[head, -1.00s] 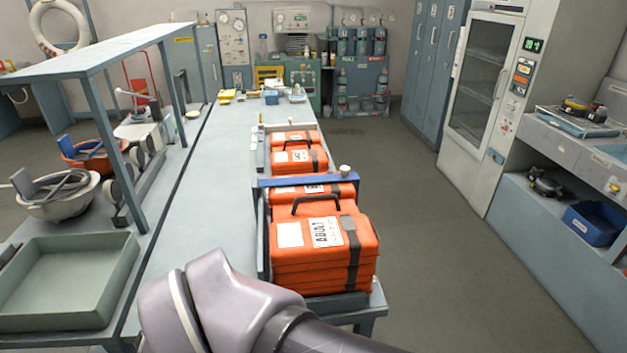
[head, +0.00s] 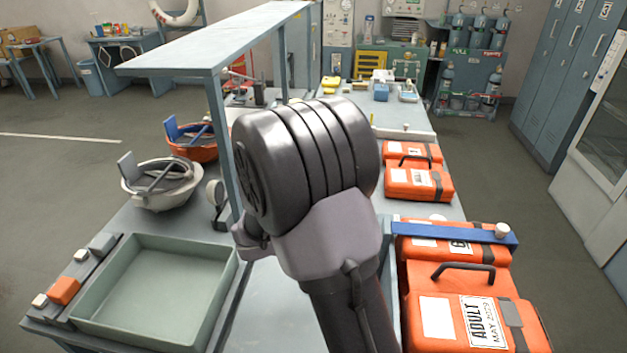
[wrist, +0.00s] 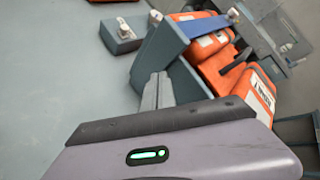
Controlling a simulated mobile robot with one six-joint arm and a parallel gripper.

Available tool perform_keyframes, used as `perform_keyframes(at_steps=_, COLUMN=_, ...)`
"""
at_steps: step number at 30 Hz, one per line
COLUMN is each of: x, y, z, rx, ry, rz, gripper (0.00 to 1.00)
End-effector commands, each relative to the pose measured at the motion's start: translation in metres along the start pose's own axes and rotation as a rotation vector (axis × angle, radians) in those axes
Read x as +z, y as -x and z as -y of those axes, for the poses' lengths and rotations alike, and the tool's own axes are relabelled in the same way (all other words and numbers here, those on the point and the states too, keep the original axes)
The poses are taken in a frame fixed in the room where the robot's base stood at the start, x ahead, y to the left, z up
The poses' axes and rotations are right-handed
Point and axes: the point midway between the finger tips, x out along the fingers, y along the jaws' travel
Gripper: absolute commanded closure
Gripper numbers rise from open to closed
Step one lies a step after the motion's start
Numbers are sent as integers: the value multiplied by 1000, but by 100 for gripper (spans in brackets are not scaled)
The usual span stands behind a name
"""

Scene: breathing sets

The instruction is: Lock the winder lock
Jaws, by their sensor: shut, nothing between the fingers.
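I cannot tell for sure which part is the winder lock. A small grey block with a whitish knob (wrist: 124,30) sits on the bench at the top of the wrist view, apart from my gripper. My gripper (wrist: 158,90) is shut and empty, its fingertips close to the grey wall of the orange cases' rack (wrist: 176,38). In the head view my arm fills the middle and hides the gripper. A blue bar (head: 455,233) with a white knob (head: 501,230) crosses over the orange cases (head: 470,305).
A green-grey tray (head: 155,290) lies at the front left, beside a strip with orange and white blocks (head: 65,290). Bowls (head: 160,185) stand behind it. A raised shelf (head: 215,40) runs above the bench. Bare bench top (wrist: 60,60) fills the left of the wrist view.

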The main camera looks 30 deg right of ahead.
Motion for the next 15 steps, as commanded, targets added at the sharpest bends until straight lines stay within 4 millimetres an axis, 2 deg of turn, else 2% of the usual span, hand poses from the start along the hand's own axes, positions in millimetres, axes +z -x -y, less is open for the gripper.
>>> perform_keyframes(at_steps=1, x=5, y=-12, z=-15, rx=-28, ry=176, rz=60, gripper=100)
perform_keyframes(at_steps=3, x=12, y=-27, z=-38, rx=-63, ry=413, rz=146, gripper=100)
perform_keyframes(at_steps=6, x=14, y=-42, z=-65, rx=-105, ry=671, rz=236, gripper=100)
perform_keyframes(at_steps=10, x=14, y=-52, z=-86, rx=-135, ry=851, rz=301, gripper=100)
perform_keyframes(at_steps=15, x=14, y=-54, z=-92, rx=-144, ry=896, rz=318, gripper=100)
